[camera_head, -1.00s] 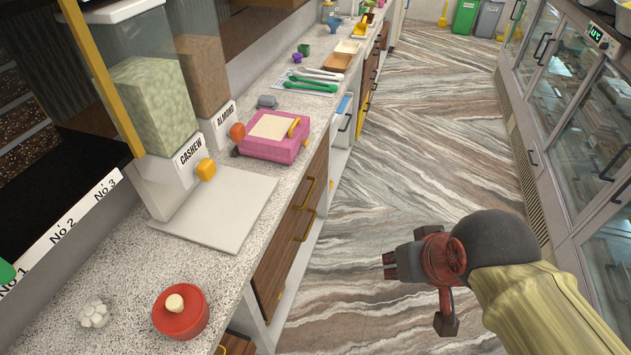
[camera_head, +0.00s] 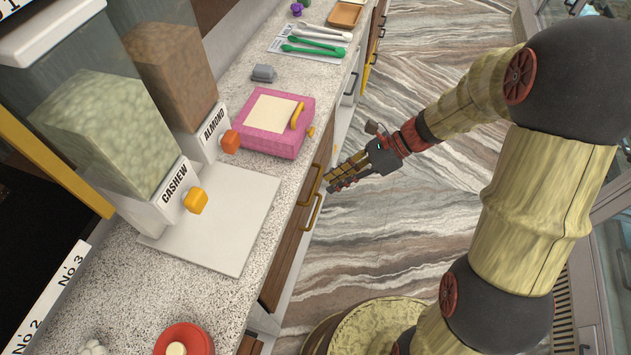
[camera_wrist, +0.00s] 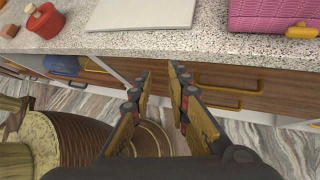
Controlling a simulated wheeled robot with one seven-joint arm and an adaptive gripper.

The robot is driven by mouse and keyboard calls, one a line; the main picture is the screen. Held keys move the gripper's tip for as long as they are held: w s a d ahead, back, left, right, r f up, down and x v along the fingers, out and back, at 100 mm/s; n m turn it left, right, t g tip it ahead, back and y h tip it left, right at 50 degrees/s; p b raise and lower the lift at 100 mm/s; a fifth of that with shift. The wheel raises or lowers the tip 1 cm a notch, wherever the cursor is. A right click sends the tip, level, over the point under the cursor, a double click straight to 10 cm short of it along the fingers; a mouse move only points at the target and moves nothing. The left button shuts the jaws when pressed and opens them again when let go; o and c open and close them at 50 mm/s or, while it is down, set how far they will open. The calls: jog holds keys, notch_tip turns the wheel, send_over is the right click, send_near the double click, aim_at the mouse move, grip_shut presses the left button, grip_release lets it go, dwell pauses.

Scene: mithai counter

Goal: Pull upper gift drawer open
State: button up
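The wooden drawers under the counter have brass bar handles and look shut. The upper drawer's handle (camera_head: 309,186) is just left of my gripper (camera_head: 328,183) in the head view, with a lower handle (camera_head: 313,212) below it. In the wrist view, the upper handle (camera_wrist: 219,88) and the lower handle lie right of my fingers. My gripper (camera_wrist: 160,72) is open and empty, its two fingers apart and pointing at the cabinet front. I cannot tell whether a fingertip touches a handle.
The speckled counter (camera_head: 215,310) carries a pink box (camera_head: 273,137), a pale board (camera_head: 225,220), cashew and almond dispensers and a red pot (camera_head: 185,340). The marble-patterned floor (camera_head: 385,240) beside the cabinets is open.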

jog(key=w+f+m+t+y+p, duration=0.2)
jog(key=w+f+m+y, duration=0.3)
jog(key=f+m, duration=0.45)
jog(key=m+t, duration=0.5)
jog(key=m, duration=0.5)
send_near(316, 183)
jog(key=a, duration=0.3)
jog(key=shift+h, duration=0.3)
jog(key=x, duration=0.7)
jog(key=shift+w+f+b, duration=0.3)
jog(key=shift+w+f, duration=0.15)
jog(key=shift+w, duration=0.05)
jog(key=shift+c, duration=0.8)
grip_shut()
